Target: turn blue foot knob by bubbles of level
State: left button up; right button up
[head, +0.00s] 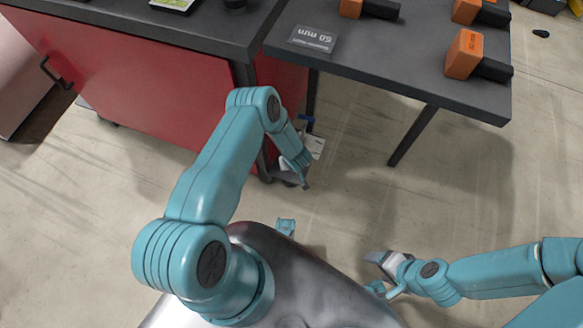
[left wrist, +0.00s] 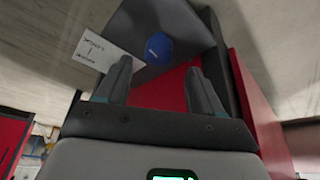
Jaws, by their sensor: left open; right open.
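The blue knob (left wrist: 158,48) shows in the left wrist view just beyond and between the fingertips of my left gripper (left wrist: 157,66). The fingers stand apart with nothing between them; I cannot tell whether one touches the knob. In the head view a bit of blue (head: 310,119) shows low by the cabinet corner, behind my left gripper (head: 296,178). My right gripper (head: 378,272) is open and empty, low over the floor at the right. I cannot make out a level or its bubbles.
A white printed label (left wrist: 108,50) is beside the knob; it also shows in the head view (head: 317,146). The red cabinet (head: 140,80) stands at left. A dark table (head: 400,75) with orange-and-black blocks (head: 465,54) stands at right. The floor between is clear.

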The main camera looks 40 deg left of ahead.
pick_arm(q)
jog(key=b+x, duration=0.3)
jog(key=x, duration=0.2)
pick_arm(e)
notch_tip(320, 180, down, 5)
jog(key=shift+r, duration=0.2)
